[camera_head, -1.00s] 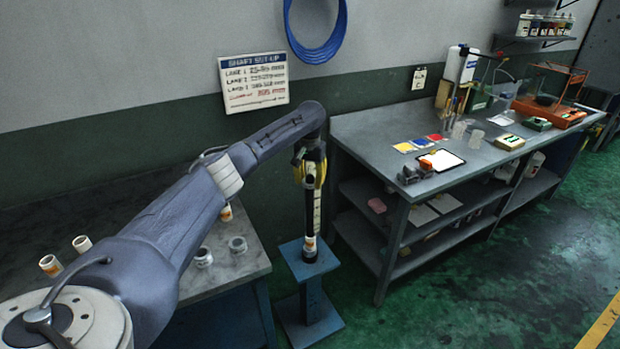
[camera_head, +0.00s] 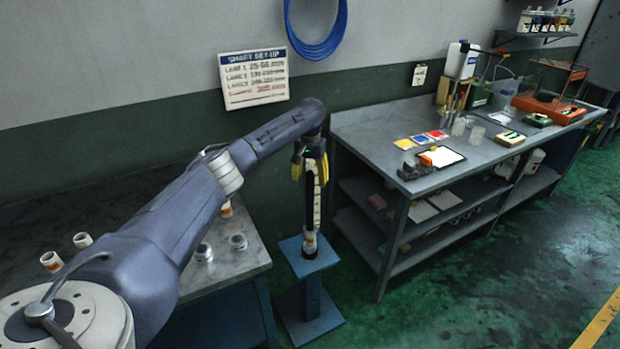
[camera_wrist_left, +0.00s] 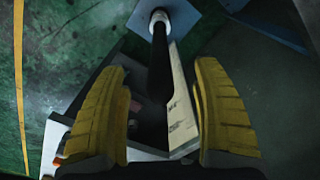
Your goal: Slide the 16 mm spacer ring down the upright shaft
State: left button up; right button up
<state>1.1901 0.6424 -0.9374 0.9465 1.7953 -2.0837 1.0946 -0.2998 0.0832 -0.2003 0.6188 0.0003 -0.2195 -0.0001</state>
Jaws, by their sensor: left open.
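The upright shaft (camera_head: 310,208) is black and stands on a blue pedestal (camera_head: 322,262). A white ring with an orange-brown mark (camera_head: 310,239) sits around the shaft's lower end, close to the pedestal top; its size marking is unreadable. In the left wrist view the white ring (camera_wrist_left: 160,17) shows around the shaft's far end. My left gripper (camera_head: 310,172) is at the shaft's upper part, well above the ring. Its yellow fingers are spread and empty, one on each side of the shaft (camera_wrist_left: 160,65), with gaps visible. My right gripper is not in view.
A pale graduated strip (camera_head: 317,203) stands beside the shaft. Several white rings, such as one ring (camera_head: 204,252), lie on the left bench (camera_head: 235,272). The right bench (camera_head: 375,130) holds cards, a clipboard and an orange device. Green floor lies open in front.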

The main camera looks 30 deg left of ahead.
pick_arm(q)
notch_tip(320, 180, up, 12)
dwell(0.6)
dwell(0.6)
